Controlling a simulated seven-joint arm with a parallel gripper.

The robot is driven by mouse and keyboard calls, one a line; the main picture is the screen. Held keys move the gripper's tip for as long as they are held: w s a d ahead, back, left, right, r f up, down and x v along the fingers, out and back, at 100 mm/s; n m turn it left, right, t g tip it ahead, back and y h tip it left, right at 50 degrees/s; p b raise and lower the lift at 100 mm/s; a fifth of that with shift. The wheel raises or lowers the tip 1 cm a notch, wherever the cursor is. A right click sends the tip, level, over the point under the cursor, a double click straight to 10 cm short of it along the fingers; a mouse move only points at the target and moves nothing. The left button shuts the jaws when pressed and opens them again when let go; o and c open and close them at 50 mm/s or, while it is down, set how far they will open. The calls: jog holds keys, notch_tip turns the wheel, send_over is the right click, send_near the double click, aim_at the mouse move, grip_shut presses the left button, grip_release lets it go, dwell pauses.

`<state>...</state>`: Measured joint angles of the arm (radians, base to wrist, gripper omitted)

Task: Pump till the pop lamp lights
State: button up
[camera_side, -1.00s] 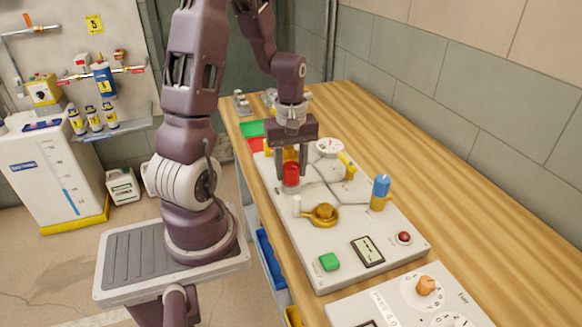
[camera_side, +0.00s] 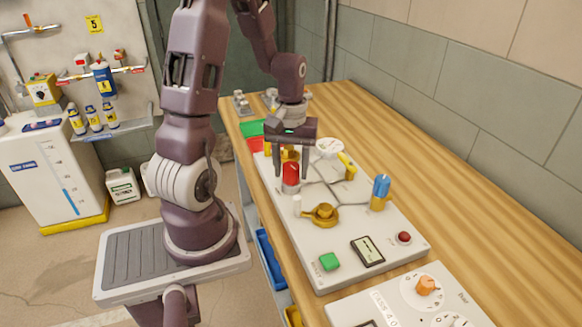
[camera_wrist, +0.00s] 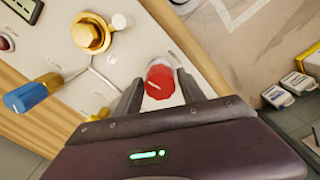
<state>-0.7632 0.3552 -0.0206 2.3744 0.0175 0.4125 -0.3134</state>
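A red cap (camera_side: 291,172) stands upright on a clear-sided base on the white panel (camera_side: 340,218). It also shows in the wrist view (camera_wrist: 160,80). My gripper (camera_side: 290,177) is open, its two fingers apart on either side of the red cap; in the wrist view (camera_wrist: 158,92) the cap lies between and just beyond the fingertips, with no clear contact. A dark red round lamp (camera_side: 404,237) sits at the panel's right side and looks unlit. I cannot read the small display (camera_side: 367,251) beside it.
A brass valve with a white-tipped handle (camera_side: 323,214), a blue-topped valve (camera_side: 380,190), a yellow lever (camera_side: 347,168) and a green button (camera_side: 329,262) stand on the panel. A second panel with an orange knob (camera_side: 426,285) is in front. The wooden table (camera_side: 430,190) at right is clear.

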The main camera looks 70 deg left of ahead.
aim_at(291, 165)
jog(key=shift+o, duration=0.8)
notch_tip(291, 165, up, 7)
jog(key=shift+r, duration=0.1)
dwell(0.7)
notch_tip(291, 165, down, 7)
jog(key=shift+f, duration=0.15)
